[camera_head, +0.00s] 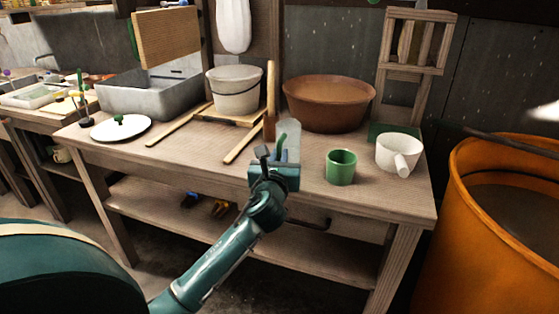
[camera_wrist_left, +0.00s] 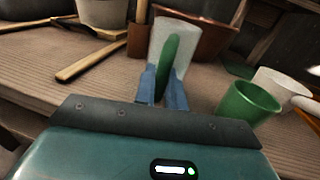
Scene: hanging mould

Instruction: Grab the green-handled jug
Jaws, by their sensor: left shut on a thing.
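The jug (camera_head: 292,152) has a pale, see-through body and a green handle. It stands near the table's front middle, partly hidden behind my left gripper (camera_head: 277,160) in the head view. In the left wrist view the jug (camera_wrist_left: 185,36) is straight ahead, with its green handle (camera_wrist_left: 169,62) between the two blue fingers. My left gripper (camera_wrist_left: 163,88) is shut on the green handle. I cannot tell whether the jug's base touches the table. My right gripper is not in view.
A green cup (camera_head: 341,168) and a white pot with a side handle (camera_head: 398,153) stand right of the jug. A brown basin (camera_head: 327,104) and a white bucket (camera_head: 235,91) stand behind. A wooden-handled tool lies left. An orange barrel (camera_head: 500,230) stands right of the table (camera_head: 190,158).

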